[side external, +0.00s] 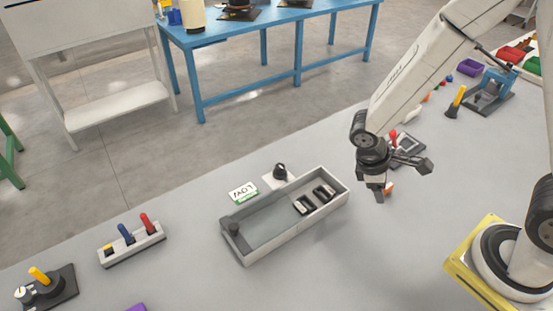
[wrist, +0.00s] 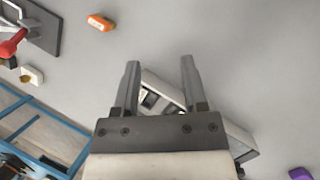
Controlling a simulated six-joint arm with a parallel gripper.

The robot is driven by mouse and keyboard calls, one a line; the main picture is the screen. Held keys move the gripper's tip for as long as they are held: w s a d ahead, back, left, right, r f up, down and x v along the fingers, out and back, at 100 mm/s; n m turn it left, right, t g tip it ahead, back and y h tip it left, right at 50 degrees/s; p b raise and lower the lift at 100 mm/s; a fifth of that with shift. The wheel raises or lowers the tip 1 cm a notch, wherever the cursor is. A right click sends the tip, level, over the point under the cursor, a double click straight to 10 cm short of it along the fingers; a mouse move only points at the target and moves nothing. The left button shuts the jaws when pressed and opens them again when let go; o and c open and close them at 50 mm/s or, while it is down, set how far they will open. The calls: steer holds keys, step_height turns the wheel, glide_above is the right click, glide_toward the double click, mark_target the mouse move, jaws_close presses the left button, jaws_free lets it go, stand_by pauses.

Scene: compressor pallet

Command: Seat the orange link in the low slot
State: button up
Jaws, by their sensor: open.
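The orange link (wrist: 101,22) lies on the grey table, ahead and left of my fingers in the wrist view. In the side view a small orange part (side external: 389,187) shows close beside my gripper, mostly hidden. My gripper (wrist: 160,62) is open, with nothing between its fingers, and hangs above the table right of the tray in the side view (side external: 385,184). The grey tray (side external: 245,256) has dark slotted pieces (side external: 314,199) at its right end. A card reading LOW (side external: 243,193) lies behind it. I cannot tell which slot is the low one.
A plate with a red handle (wrist: 12,45) is at the wrist view's upper left. A block with coloured pegs (side external: 132,244) and a yellow-handled device (side external: 45,288) stand left of the tray. Bare table lies in front of the tray. Coloured bins (side external: 508,54) are at far right.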

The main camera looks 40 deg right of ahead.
step_height(320, 180, up, 7)
steer(key=w+m+t+y, duration=0.1)
steer(key=m+t+y, duration=0.3)
steer(key=m, duration=0.3)
steer(key=shift+d+t, duration=0.25)
steer(key=shift+t, duration=0.25)
steer(key=shift+o, duration=0.5)
steer(key=shift+f, duration=0.1)
